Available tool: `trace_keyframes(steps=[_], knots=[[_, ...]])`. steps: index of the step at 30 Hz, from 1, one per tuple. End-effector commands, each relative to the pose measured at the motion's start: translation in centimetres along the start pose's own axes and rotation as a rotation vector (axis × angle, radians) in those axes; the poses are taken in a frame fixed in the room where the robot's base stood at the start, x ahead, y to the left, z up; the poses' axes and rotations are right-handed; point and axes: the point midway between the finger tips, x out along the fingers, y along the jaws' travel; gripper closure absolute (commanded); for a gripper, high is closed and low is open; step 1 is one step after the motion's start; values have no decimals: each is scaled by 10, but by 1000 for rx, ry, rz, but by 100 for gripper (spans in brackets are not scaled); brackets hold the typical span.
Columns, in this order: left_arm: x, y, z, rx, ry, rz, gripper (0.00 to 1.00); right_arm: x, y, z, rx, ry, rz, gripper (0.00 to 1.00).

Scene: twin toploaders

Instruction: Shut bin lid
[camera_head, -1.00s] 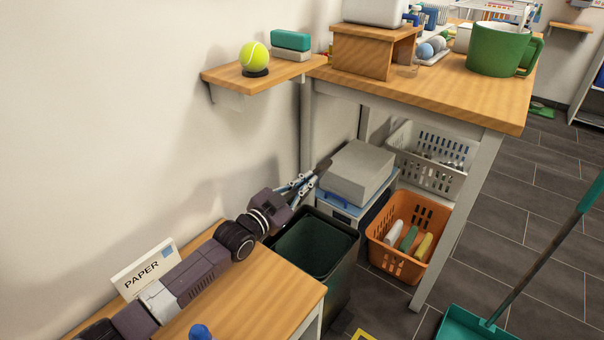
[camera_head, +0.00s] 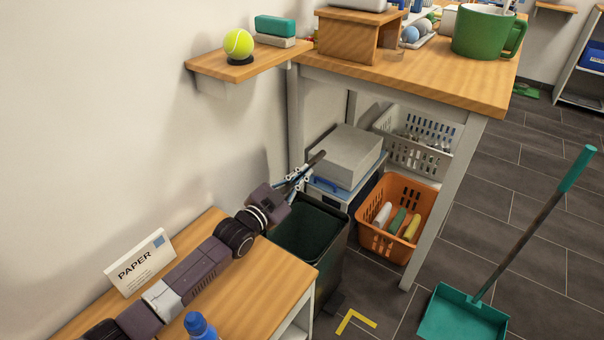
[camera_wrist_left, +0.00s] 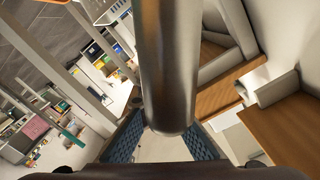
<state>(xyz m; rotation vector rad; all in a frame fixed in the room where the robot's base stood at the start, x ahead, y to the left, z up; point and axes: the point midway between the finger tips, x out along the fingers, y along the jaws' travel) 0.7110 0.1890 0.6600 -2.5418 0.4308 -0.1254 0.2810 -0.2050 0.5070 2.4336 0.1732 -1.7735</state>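The dark green bin (camera_head: 338,240) stands on the floor between the low wooden table and the tall bench. Its top is uncovered and I see into it. I cannot make out a separate lid. My left gripper (camera_head: 303,175) is above the bin's back left rim, its fingers pointing up and right. A dark brown rod (camera_head: 318,158) sticks out from between the fingers toward the grey box. In the left wrist view the rod (camera_wrist_left: 165,70) fills the gap between the blue-padded fingers and appears gripped. My right gripper is not in view.
A grey box (camera_head: 346,155) sits close right of the rod. An orange basket (camera_head: 405,215) is right of the bin under the bench. A small wall shelf (camera_head: 215,72) with a tennis ball is above. A teal dustpan (camera_head: 462,315) is on the floor.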

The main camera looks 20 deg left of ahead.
Motion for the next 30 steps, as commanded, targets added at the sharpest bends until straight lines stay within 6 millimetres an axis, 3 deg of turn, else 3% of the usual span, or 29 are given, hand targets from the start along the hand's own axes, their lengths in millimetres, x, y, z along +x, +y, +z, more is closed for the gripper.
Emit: trace_keyframes(steps=[3, 8, 19, 23, 30], knots=[[0, 0, 1, -1, -1, 0, 100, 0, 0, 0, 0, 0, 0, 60], [0, 0, 0, -1, -1, 0, 79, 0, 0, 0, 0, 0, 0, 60], [-4, 0, 1, -1, -2, 0, 78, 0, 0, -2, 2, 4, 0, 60], [-19, 1, 2, -2, -2, 1, 78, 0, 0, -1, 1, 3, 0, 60], [-65, 1, 2, 0, -3, 2, 78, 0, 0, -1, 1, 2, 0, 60]])
